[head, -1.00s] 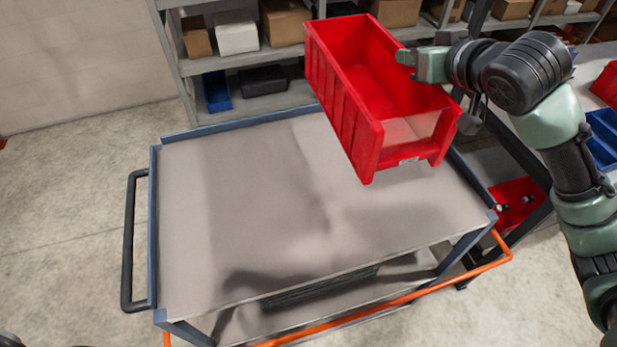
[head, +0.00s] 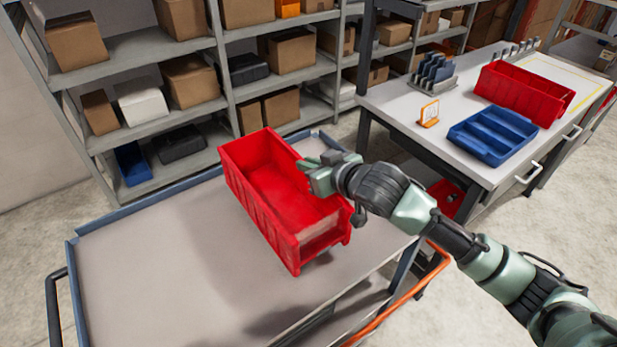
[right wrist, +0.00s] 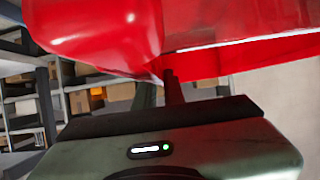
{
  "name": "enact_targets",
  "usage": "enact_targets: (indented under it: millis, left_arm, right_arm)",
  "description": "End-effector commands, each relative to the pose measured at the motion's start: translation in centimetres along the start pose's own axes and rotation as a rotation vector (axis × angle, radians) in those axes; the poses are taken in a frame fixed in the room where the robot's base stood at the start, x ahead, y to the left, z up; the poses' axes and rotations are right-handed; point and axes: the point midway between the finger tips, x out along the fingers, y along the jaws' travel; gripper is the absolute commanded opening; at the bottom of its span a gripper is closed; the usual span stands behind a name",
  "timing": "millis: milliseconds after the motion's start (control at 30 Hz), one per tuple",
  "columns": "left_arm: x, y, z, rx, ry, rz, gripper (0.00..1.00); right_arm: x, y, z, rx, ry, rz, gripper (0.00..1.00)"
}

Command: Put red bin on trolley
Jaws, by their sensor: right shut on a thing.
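The red bin (head: 283,196) is held over the right part of the trolley (head: 160,250) in the head view. It looks empty. My right gripper (head: 312,168) is shut on the bin's right side wall, near the rim. In the right wrist view the red bin (right wrist: 225,35) fills the top of the picture, just beyond the gripper (right wrist: 170,88). I cannot tell whether the bin's underside touches the trolley top or hangs slightly above it. The trolley top is otherwise bare, with a blue-grey raised rim. My left gripper is not in view.
A workbench (head: 450,110) stands right of the trolley, with another red bin (head: 523,92), a blue tray (head: 492,135) and an orange-framed sign (head: 429,114). Shelves with cardboard boxes (head: 190,80) stand behind the trolley. The trolley's left part is free.

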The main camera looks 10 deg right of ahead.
Motion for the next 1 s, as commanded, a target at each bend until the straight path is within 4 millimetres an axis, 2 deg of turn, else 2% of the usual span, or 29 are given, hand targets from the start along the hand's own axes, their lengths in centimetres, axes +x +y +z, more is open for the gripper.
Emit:
enact_targets:
  millis: [333,600,633,700,1000]
  left_arm:
    - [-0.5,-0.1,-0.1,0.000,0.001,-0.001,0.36]
    - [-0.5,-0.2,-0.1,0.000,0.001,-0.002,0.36]
    - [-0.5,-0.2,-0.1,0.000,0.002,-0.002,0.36]
    - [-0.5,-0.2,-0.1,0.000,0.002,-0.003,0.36]
    - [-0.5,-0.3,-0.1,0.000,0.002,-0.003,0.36]
  right_arm:
    - [1.8,0.0,3.6,0.001,0.001,-0.001,0.00]
    - [1.9,0.0,3.9,0.000,0.003,-0.002,0.00]
    - [1.9,0.0,4.1,-0.001,-0.001,-0.001,0.18]
    - [1.9,0.0,4.1,-0.001,-0.001,-0.001,0.32]
    - [1.9,0.0,4.1,-0.001,-0.001,0.000,0.32]
